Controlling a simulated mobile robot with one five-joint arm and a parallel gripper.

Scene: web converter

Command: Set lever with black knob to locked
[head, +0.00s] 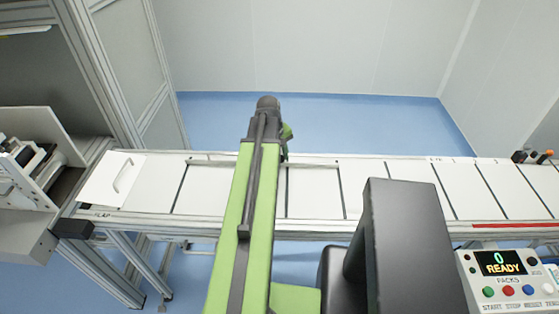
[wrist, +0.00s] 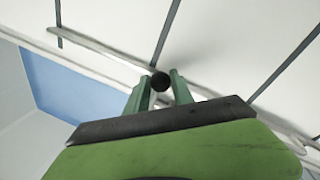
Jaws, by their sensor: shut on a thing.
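The black knob (wrist: 161,82) sits between the two green fingers of my gripper (wrist: 160,77) in the wrist view. The gripper is shut on it. The lever's arm below the knob is hidden, so I cannot tell its position, and no lock marking is readable. In the head view my gripper (head: 286,141) is partly behind my arm, over the far edge of the white panelled conveyor (head: 315,195). The knob is hidden there.
A thin metal rail (wrist: 95,47) runs along the conveyor edge by the knob. At left are a white flap with a handle (head: 112,178) and an open machine housing (head: 30,165). A control box reading READY (head: 510,280) stands at the front right. Blue floor lies behind the conveyor.

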